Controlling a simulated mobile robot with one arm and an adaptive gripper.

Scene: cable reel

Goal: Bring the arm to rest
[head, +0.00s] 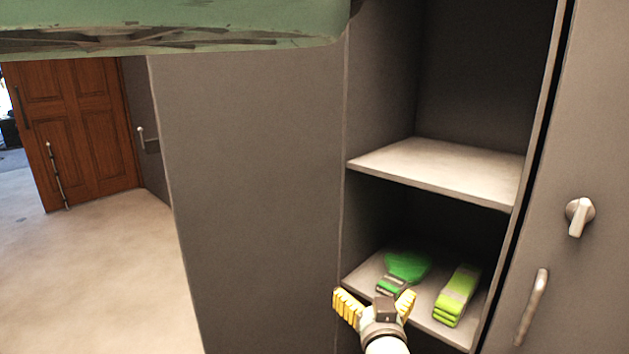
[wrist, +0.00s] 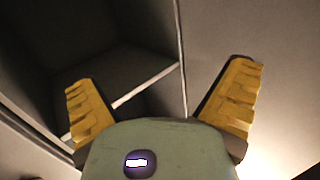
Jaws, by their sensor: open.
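My gripper (head: 375,300) has two yellow ribbed fingers spread wide apart, with nothing between them. In the head view it is at the bottom, in front of the lower shelf of a grey cabinet (head: 255,190). The wrist view shows the same open fingers of my gripper (wrist: 165,95), with the dark cabinet inside and a shelf edge beyond them. My arm runs down out of the bottom of the head view, so most of it is hidden.
A green brush-like item (head: 408,265) and a stack of lime-green items (head: 458,294) lie on the lower shelf (head: 362,280). The middle shelf (head: 440,170) is bare. A cabinet door (head: 590,120) stands at right. Open floor (head: 85,270) lies at left, before a wooden door (head: 85,130).

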